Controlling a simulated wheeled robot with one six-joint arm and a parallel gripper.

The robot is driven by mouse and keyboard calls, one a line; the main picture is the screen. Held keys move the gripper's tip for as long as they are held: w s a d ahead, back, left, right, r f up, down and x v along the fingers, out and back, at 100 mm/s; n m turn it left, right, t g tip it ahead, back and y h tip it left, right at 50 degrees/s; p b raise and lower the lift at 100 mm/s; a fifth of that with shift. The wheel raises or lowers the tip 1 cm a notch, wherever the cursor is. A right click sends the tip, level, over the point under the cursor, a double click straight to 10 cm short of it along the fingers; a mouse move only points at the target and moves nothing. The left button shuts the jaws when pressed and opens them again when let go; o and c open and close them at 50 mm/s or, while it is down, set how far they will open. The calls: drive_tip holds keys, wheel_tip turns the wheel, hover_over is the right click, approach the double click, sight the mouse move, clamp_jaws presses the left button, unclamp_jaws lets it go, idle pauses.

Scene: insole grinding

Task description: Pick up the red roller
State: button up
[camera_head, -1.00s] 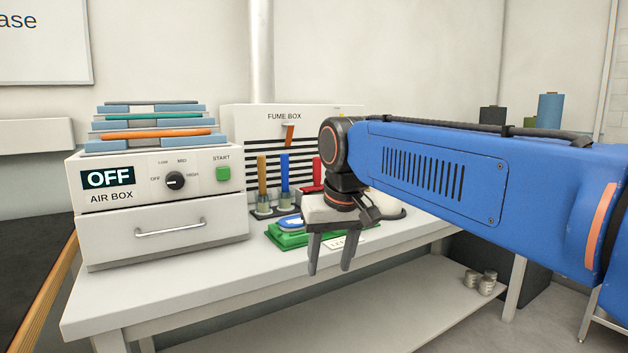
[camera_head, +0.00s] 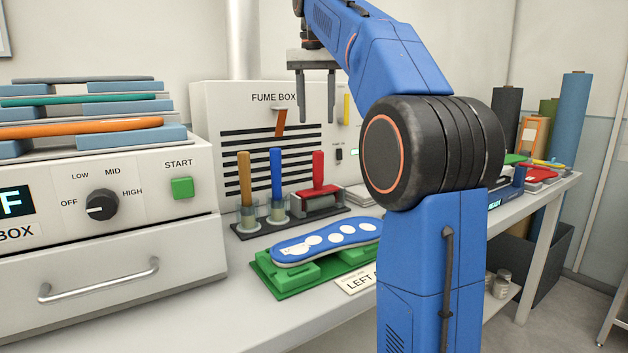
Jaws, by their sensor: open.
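The red roller (camera_head: 319,189) stands at the right end of a dark holder on the white bench, in front of the fume box. Its red handle points up, and its lower part sits in a grey cradle. My gripper (camera_head: 316,120) is above it, pointing down, with its two fingers apart and nothing between them. The fingertips are clear of the handle's top. How far the gripper is from the roller in depth is hard to tell.
A yellow-brown handled tool (camera_head: 244,178) and a blue handled tool (camera_head: 277,175) stand left of the roller in the holder (camera_head: 250,234). A blue insole (camera_head: 325,240) lies on a green fixture (camera_head: 285,280) in front. The fume box (camera_head: 215,130) stands behind; the air box (camera_head: 150,235) is at left.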

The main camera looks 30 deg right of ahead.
sight(318, 172)
drive_tip(key=f, duration=0.5)
drive_tip(key=w+d+f, duration=0.1)
drive_tip(key=f, duration=0.5)
drive_tip(key=w+d+f, duration=0.1)
drive_tip(key=f, duration=0.5)
drive_tip(key=shift+w, duration=0.1)
drive_tip(key=c, duration=1.2)
